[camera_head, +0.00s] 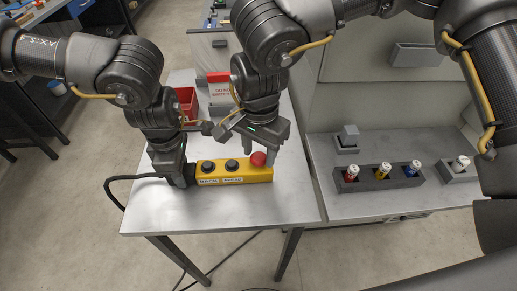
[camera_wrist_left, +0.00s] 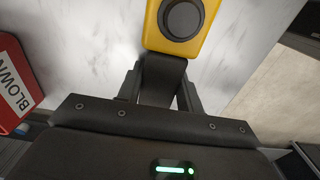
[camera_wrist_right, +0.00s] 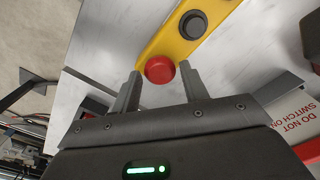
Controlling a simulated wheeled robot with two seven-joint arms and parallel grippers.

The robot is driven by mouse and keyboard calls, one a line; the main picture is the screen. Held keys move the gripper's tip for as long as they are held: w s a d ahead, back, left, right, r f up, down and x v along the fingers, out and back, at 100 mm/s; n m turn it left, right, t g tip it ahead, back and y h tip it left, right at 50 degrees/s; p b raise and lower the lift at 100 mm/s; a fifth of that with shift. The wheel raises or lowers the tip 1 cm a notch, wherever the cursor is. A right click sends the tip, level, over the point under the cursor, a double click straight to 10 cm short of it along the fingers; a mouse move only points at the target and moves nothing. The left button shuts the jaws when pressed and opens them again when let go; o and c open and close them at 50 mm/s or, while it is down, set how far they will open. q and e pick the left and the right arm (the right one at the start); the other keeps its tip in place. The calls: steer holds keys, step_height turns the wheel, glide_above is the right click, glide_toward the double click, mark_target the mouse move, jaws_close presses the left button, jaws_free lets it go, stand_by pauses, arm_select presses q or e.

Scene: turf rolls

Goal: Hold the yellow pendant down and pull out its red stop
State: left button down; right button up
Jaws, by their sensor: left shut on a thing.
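The yellow pendant (camera_head: 210,178) lies on the metal table, with two black buttons and a red stop (camera_head: 258,159) at its right end. My left gripper (camera_head: 181,178) is shut on the black left end of the pendant, where the cable leaves; this black end (camera_wrist_left: 162,75) shows between its fingers in the left wrist view. My right gripper (camera_head: 262,153) is over the stop end, its fingers apart. In the right wrist view the red stop (camera_wrist_right: 160,69) appears between and just beyond the fingertips; whether they touch it I cannot tell.
A red bin (camera_head: 187,101) and a red-and-white sign (camera_head: 219,87) stand behind the pendant. On the right bench, a grey block (camera_head: 378,182) holds red, yellow and blue fuse-like pieces. A black cable (camera_head: 121,184) hangs off the table's left side. The front of the table is clear.

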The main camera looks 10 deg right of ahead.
mark_target(259, 156)
jaws_close()
steer(key=shift+r, duration=0.95)
steer(key=shift+o, duration=1.7)
jaws_free()
step_height(259, 156, up, 12)
arm_select(q)
steer(key=c, duration=0.8)
jaws_free()
steer(key=shift+c, duration=0.2)
